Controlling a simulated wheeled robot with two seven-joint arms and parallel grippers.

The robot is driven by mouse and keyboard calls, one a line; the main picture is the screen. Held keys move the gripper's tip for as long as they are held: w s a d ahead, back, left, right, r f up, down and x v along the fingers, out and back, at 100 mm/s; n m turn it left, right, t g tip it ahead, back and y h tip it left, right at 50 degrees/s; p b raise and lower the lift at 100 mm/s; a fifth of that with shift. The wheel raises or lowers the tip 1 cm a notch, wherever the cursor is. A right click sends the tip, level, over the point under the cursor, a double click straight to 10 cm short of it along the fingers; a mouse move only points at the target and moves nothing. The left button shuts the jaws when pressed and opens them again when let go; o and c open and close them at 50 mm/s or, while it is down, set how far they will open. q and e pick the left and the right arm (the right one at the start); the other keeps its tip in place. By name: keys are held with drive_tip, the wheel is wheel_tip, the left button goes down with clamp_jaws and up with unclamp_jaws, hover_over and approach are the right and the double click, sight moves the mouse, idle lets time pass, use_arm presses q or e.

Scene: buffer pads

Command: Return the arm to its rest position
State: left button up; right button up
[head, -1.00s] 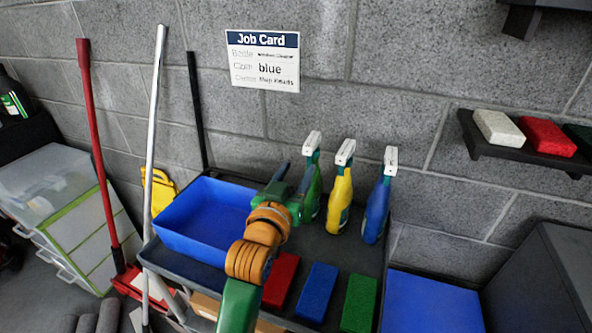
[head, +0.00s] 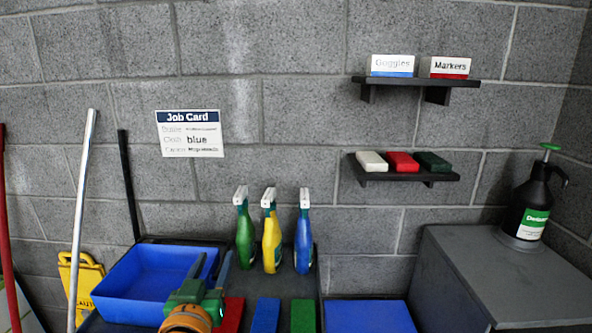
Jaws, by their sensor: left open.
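My left gripper (head: 213,260) shows at the bottom of the head view, with green and orange arm parts below it. Its two dark fingers point up and are apart, with nothing seen between them. It appears in front of the right end of the blue tray (head: 122,313). The green spray bottle (head: 245,240), yellow spray bottle (head: 271,243) and blue spray bottle (head: 303,242) stand upright to its right. The red pad (head: 232,314), blue pad (head: 265,315) and green pad (head: 303,316) lie beside it; the arm partly covers the red one. My right gripper is out of view.
A job card (head: 190,133) reading "blue" hangs on the wall. A lower shelf (head: 405,177) holds white, red and dark green pads. A grey cabinet (head: 500,280) with a pump bottle (head: 532,205) stands at right. A blue surface (head: 368,316) lies before it. Poles lean at left.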

use_arm(q)
drive_tip(key=s+f+g, duration=0.3)
drive_tip(key=f, duration=0.6)
drive_tip(key=s+a+f+m+g, duration=0.1)
drive_tip(key=s+f+m+g, duration=0.1)
drive_tip(key=s+f+g, duration=0.65)
drive_tip(key=s+f+m+g, duration=0.1)
drive_tip(key=s+f+g, duration=0.2)
drive_tip(key=s+f, duration=1.1)
drive_tip(key=s+f+g, duration=0.1)
drive_tip(key=s+f, duration=0.4)
drive_tip(key=f, duration=0.7)
drive_tip(key=s+a+f+g, duration=0.1)
drive_tip(key=s+a+f, duration=0.1)
drive_tip(key=s+f, duration=0.9)
drive_tip(key=shift+s+a, duration=0.2)
drive_tip(key=shift+s, duration=0.4)
